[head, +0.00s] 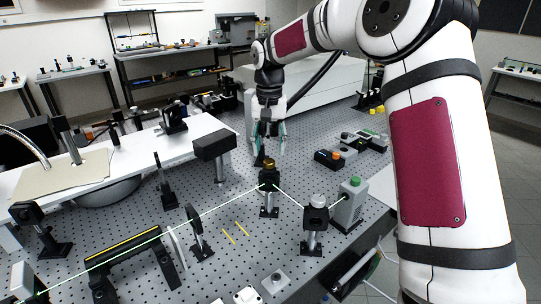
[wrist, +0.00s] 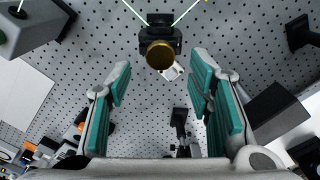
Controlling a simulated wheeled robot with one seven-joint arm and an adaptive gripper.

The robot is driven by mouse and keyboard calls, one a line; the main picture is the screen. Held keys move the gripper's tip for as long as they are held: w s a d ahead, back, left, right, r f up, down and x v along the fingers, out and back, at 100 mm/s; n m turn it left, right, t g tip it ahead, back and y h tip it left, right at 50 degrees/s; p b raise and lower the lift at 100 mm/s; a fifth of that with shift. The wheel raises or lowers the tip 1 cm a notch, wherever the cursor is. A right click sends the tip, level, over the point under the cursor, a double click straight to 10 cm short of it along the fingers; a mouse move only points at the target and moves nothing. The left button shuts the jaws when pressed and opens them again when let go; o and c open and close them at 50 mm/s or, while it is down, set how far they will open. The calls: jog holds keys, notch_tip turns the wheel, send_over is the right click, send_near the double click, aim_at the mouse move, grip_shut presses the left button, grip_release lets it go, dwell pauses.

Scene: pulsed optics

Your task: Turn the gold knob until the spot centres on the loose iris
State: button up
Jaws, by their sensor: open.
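The gold knob (head: 269,162) sits on top of a black mirror mount (head: 268,181) on a post in the middle of the optical table. It also shows in the wrist view (wrist: 160,56), at top centre, beyond the fingertips and roughly in line with the gap between them. My gripper (head: 270,143) is open and empty, with teal finger pads, just above and behind the knob in the head view. It does not touch the knob. A green beam passes a dark round disc on a post (head: 193,218); I cannot tell if this is the loose iris. The spot is too small to make out.
A silver-knobbed mount (head: 316,214) and a grey box with a green button (head: 351,202) stand right of the gold knob. A black box on a post (head: 213,146) stands to the left. Two yellow rods (head: 235,234) lie on the table in front.

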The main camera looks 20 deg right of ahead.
aim_at(269, 161)
jog(key=shift+f, duration=2)
jog(key=shift+c, duration=0.2)
grip_shut()
